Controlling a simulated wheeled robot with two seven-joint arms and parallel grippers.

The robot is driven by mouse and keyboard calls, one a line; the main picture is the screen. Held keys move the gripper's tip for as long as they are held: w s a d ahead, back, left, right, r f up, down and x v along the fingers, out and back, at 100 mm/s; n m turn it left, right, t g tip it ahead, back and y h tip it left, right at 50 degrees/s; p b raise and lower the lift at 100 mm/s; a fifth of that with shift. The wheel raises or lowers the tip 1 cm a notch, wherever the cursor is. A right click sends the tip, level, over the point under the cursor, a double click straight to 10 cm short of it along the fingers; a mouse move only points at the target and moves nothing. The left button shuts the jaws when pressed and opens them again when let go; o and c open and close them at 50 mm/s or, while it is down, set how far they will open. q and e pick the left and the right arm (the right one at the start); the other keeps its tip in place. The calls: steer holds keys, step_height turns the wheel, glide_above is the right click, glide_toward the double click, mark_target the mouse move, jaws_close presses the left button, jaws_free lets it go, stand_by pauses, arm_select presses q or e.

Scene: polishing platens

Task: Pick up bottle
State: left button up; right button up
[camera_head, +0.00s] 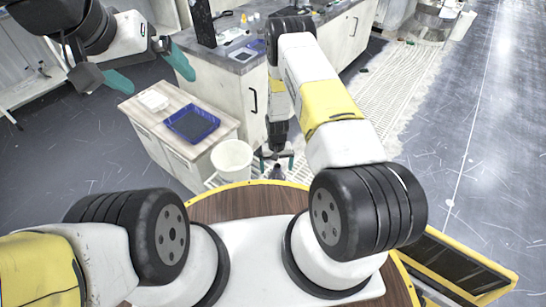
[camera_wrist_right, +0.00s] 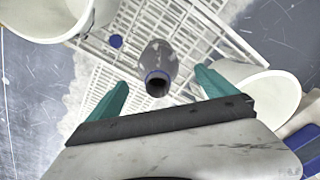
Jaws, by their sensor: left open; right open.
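A grey bottle (camera_wrist_right: 158,60) with a dark open mouth and a blue ring stands on a white floor grate in the right wrist view. In the head view a small grey part of it (camera_head: 277,172) shows below my right gripper. My right gripper (camera_wrist_right: 161,80) is open and points down, its teal fingers on either side of the bottle in the picture. I cannot tell whether the fingers are level with the bottle; no contact shows. My left gripper (camera_head: 150,72) is open and empty at the upper left, above the floor and away from the bottle.
A white bucket (camera_head: 232,160) stands close left of the right gripper, beside a low cabinet (camera_head: 160,128) with a blue tray (camera_head: 192,122).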

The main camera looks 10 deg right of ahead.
step_height(320, 180, down, 7)
steer(key=shift+w+d+f, duration=0.1)
steer(key=shift+w+d, duration=0.05)
steer(key=c, duration=2)
